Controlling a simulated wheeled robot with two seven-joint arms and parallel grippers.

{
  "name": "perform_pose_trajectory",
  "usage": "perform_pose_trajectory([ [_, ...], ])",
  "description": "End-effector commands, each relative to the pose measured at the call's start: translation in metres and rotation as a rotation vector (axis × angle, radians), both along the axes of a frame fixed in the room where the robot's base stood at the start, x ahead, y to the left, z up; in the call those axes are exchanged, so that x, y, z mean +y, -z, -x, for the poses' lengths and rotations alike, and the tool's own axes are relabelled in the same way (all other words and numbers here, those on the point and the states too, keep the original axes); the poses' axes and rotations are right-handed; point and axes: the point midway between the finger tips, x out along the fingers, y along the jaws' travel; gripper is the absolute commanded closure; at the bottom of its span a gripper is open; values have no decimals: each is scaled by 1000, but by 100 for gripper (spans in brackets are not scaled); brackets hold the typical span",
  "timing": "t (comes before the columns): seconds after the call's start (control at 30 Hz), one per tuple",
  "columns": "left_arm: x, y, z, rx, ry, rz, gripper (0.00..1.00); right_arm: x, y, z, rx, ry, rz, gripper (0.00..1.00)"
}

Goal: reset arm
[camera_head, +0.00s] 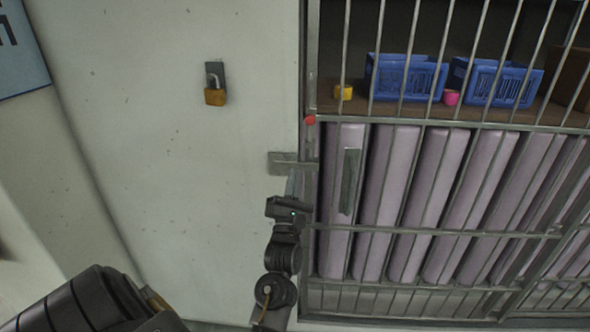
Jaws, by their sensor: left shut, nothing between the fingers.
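My left gripper (294,184) is in the lower middle of the head view, with its wrist below it. It points up beside the left edge of a barred metal gate (345,230), just under a grey latch plate (284,163). Its fingers look shut and I see nothing held in them. I cannot tell whether the fingertips touch the latch plate. My right gripper is not in view.
A brass padlock (215,97) hangs on the pale wall (150,150). A red knob (310,119) is above the latch. Behind the bars are pale purple padded panels, two blue crates (405,77) (495,82), a yellow cup (343,92) and a pink cup (451,97).

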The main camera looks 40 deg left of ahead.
Motion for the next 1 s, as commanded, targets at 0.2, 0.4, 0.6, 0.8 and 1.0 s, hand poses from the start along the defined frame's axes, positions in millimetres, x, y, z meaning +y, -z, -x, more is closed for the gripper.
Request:
perform_pose_trajectory([
  [0.2,-5,7,8,-1,-1,0,100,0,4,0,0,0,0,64],
  [0.4,-5,7,8,0,0,0,100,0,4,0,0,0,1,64],
  [0.6,-5,7,8,0,-1,-1,100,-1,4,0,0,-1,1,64],
  [0.8,-5,7,8,5,-7,-8,100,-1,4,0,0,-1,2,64],
  [1.0,-4,17,1,165,-165,-181,100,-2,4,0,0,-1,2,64],
])
